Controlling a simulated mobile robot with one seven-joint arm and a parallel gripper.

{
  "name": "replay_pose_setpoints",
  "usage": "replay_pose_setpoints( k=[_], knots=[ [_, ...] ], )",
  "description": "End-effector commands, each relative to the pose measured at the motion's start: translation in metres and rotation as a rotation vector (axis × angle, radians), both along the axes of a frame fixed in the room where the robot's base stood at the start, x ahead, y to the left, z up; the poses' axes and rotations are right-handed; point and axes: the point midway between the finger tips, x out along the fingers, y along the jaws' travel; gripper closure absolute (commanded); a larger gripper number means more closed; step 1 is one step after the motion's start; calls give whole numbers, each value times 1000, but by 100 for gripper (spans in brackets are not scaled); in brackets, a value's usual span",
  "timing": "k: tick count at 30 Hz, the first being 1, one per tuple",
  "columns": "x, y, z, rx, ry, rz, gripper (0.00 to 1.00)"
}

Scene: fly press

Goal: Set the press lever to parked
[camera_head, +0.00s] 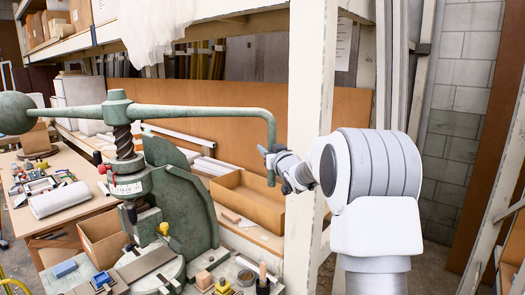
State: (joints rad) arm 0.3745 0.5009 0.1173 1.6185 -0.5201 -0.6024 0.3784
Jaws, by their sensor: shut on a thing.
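The green fly press (165,205) stands at the left centre on a bench. Its long lever (205,112) runs level across the top of the screw, with a round weight ball (14,113) at the left end. The right end of the lever bends down into a hanging handle (271,135). My gripper (272,165) is shut on the lower part of this handle, coming in from the right. The fingers are small and partly hidden by the wrist. A screw (123,142) shows below the lever hub.
A white upright post (309,130) stands close beside my wrist. An open cardboard box (247,200) lies behind the handle. Small blocks and tools lie around the press base. A table (85,207) with a white roll (60,200) is at the left.

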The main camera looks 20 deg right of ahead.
Motion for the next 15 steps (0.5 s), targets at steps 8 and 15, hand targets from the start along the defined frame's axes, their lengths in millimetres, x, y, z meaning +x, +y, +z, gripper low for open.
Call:
replay_pose_setpoints(
  k=[8, 15],
  knots=[
    [2, 12, -13, 5, 22, 19, 100],
    [2, 11, -11, 5, 19, 17, 37]
  ],
)
